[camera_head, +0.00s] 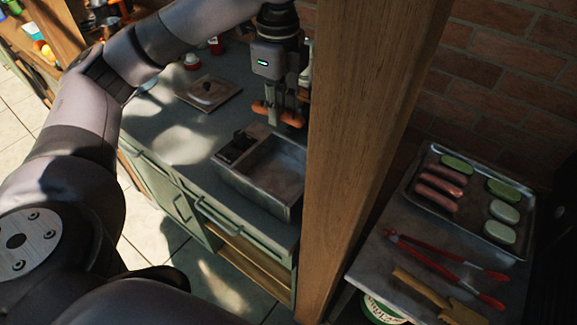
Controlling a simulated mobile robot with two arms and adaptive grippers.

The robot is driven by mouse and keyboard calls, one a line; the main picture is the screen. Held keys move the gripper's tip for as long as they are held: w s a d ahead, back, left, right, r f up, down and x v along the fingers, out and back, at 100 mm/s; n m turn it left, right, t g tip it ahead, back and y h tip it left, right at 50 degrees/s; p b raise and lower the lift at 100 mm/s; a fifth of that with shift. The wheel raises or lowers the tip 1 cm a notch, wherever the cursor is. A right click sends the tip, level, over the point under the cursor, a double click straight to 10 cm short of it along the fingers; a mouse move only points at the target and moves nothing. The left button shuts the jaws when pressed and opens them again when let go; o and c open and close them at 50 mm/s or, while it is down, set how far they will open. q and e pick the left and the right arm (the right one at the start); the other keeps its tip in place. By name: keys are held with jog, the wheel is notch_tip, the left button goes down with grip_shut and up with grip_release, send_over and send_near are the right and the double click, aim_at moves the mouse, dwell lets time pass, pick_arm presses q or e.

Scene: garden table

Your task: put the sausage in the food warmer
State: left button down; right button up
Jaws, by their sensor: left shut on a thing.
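My left gripper (274,119) points down and is shut on an orange-brown sausage (291,118). The sausage sticks out on both sides of the fingers. It is held above the back part of an open rectangular metal food warmer (248,186) on the green-grey counter. The warmer's inside looks empty where I can see it; the wooden post hides the area to its right. A flat square lid (209,90) with a dark knob lies on the counter behind and left of the warmer. My right gripper is not in view.
A thick wooden post (362,150) stands just right of the warmer. Beyond it, a metal tray (478,160) holds more sausages and green slices. Red tongs (440,258) and a wooden spatula (436,298) lie in front. The counter left of the warmer is clear.

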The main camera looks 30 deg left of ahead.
pick_arm(q)
jog(key=shift+w+a+r+m, duration=0.2)
jog(key=shift+w+r+m, duration=0.1)
jog(key=shift+m, duration=0.1)
jog(key=shift+f, duration=0.15)
jog(key=b, duration=0.2)
send_over(282, 179)
notch_tip(282, 179, down, 5)
notch_tip(282, 179, down, 9)
jog(key=shift+a+f+p, duration=0.1)
jog(key=shift+f+p, duration=0.05)
jog(key=shift+p, duration=0.4)
jog(key=shift+f, duration=0.3)
notch_tip(282, 179, down, 4)
jog(key=shift+f, duration=0.25)
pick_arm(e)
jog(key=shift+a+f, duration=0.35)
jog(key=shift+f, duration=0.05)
